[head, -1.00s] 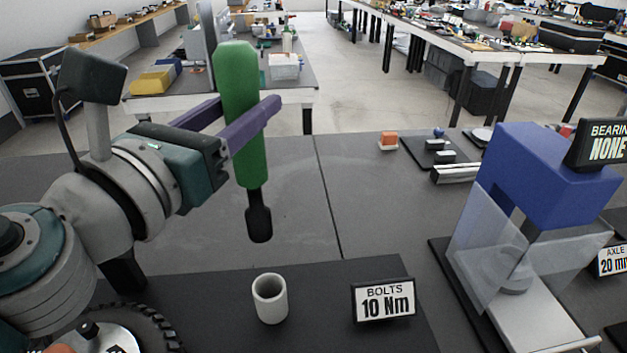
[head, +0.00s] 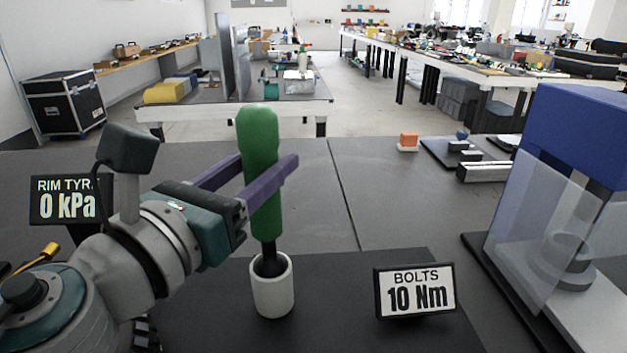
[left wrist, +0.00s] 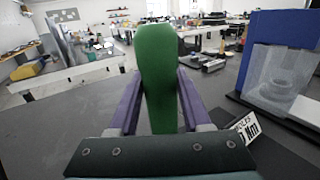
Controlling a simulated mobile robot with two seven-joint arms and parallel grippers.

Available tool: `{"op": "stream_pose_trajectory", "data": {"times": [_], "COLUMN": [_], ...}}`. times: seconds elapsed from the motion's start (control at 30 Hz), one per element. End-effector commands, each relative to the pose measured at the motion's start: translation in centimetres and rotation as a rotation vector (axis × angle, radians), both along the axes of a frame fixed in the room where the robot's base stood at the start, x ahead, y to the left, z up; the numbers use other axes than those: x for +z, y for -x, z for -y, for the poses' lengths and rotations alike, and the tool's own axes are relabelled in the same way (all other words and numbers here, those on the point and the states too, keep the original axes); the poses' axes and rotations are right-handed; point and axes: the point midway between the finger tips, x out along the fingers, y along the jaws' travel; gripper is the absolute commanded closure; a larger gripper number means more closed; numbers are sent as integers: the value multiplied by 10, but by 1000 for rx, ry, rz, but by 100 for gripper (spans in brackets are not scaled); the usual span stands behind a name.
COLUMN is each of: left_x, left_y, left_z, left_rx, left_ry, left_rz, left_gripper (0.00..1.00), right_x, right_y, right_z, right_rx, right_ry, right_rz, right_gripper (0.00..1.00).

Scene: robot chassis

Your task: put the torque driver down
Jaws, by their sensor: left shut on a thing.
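The torque driver (head: 262,165) has a green handle and a dark shaft. It stands upright, with its lower tip inside the mouth of a white cup-shaped holder (head: 273,295) on the dark mat. My left gripper (head: 272,178) is shut on the green handle, with its purple fingers on either side of it. In the left wrist view the handle (left wrist: 158,75) sits between the two purple fingers. The tip is hidden inside the holder, so I cannot tell whether it touches the bottom. My right gripper is not in view.
A sign reading BOLTS 10 Nm (head: 414,290) stands right of the holder. A blue press with a clear guard (head: 590,130) stands at the right. A RIM TYRE sign (head: 68,200) is behind my arm at left. The bench behind the holder is mostly clear.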

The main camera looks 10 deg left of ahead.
Motion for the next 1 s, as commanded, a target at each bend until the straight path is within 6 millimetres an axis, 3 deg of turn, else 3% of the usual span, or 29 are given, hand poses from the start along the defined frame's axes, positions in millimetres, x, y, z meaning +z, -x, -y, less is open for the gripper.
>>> {"op": "stream_pose_trajectory", "data": {"times": [0.03, 0.13, 0.57, 0.6, 0.87, 1.0], "left_x": [-15, -28, -30, -32, -31, -31], "left_y": [0, 0, 0, 0, 0, 0], "left_z": [0, 0, 0, 0, 0, 0], "left_rx": [0, 0, 0, 0, 0, 0], "left_ry": [2, 3, 1, 0, 0, 0], "left_rz": [3, 2, 4, 0, 0, 0], "left_gripper": [100, 100, 100, 51, 22, 22], "right_x": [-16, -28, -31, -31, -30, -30], "right_y": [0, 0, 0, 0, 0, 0], "right_z": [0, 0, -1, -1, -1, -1], "right_rx": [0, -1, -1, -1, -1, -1], "right_ry": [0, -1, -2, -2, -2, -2], "right_rz": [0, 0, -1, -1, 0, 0], "right_gripper": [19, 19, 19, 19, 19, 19]}}
